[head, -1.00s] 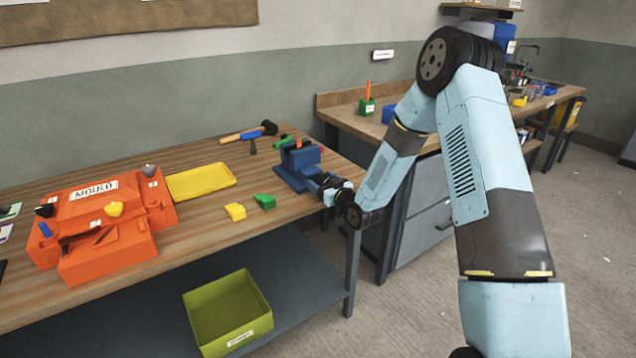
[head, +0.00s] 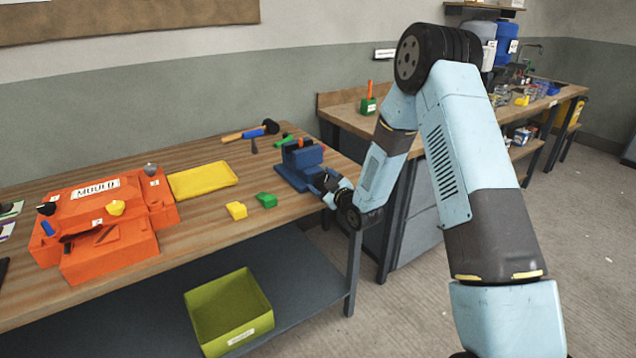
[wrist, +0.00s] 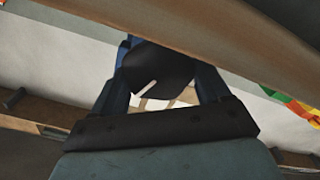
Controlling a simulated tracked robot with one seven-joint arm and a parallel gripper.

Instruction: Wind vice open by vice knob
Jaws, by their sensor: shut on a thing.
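The blue vice (head: 298,166) stands on the wooden bench near its right end. My gripper (head: 326,182) is at the front of the vice, low by the bench edge, where the vice knob would be. In the wrist view my gripper (wrist: 160,85) is shut on a dark rounded piece, the vice knob (wrist: 155,68), with a pale line across it. In the head view the knob is hidden by my gripper. The size of the gap between the vice jaws is too small to tell.
Yellow (head: 236,210) and green (head: 266,200) blocks lie left of the vice. A yellow tray (head: 203,180) and an orange mould (head: 105,222) are farther left. A mallet (head: 250,131) lies behind. A green bin (head: 229,310) is on the lower shelf.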

